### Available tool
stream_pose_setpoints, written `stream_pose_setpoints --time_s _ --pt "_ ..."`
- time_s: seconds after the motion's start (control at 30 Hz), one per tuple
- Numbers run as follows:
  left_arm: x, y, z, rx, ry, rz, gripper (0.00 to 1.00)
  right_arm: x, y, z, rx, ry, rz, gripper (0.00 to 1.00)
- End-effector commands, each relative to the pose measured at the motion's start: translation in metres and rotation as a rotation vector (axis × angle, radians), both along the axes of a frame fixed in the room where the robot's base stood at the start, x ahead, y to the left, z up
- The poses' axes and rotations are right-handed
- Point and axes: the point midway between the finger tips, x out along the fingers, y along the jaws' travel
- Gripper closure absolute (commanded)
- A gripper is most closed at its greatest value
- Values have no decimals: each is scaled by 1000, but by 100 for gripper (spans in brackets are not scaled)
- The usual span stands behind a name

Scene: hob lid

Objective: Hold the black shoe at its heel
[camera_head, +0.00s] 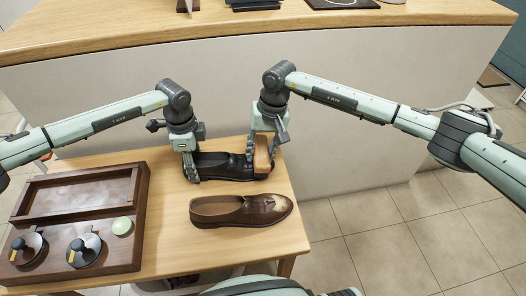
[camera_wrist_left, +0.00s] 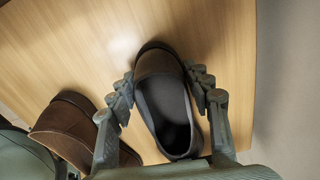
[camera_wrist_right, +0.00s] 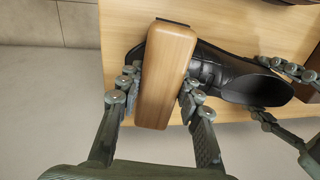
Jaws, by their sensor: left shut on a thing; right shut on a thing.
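The black shoe (camera_head: 225,166) lies on the wooden table, toe to the right in the head view. My left gripper (camera_head: 190,174) is shut on its heel end, with fingers along both sides, as the left wrist view shows around the shoe (camera_wrist_left: 165,100). My right gripper (camera_head: 262,168) is shut on a wooden block, perhaps a brush (camera_wrist_right: 168,75), held across the toe end of the shoe (camera_wrist_right: 235,78). The block's underside is hidden, so I cannot tell if it touches the leather.
A brown shoe (camera_head: 240,210) lies nearer on the table (camera_head: 168,222). A raised counter (camera_head: 230,30) runs behind. Open floor lies to the right.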

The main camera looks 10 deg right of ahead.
Motion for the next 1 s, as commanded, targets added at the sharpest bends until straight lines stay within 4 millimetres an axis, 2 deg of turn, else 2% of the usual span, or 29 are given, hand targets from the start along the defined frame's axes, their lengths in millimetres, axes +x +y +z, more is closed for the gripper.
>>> stream_pose_setpoints --time_s 0.27,0.63,1.0 --pt "-1 -4 1 -8 -1 -3 73 -4 -13 -2 1 4 5 88" --pt "0 -3 1 -6 -1 -3 73 -2 4 2 2 3 4 88" --pt "0 -3 1 -6 0 -2 73 -3 -13 -3 1 2 3 88"
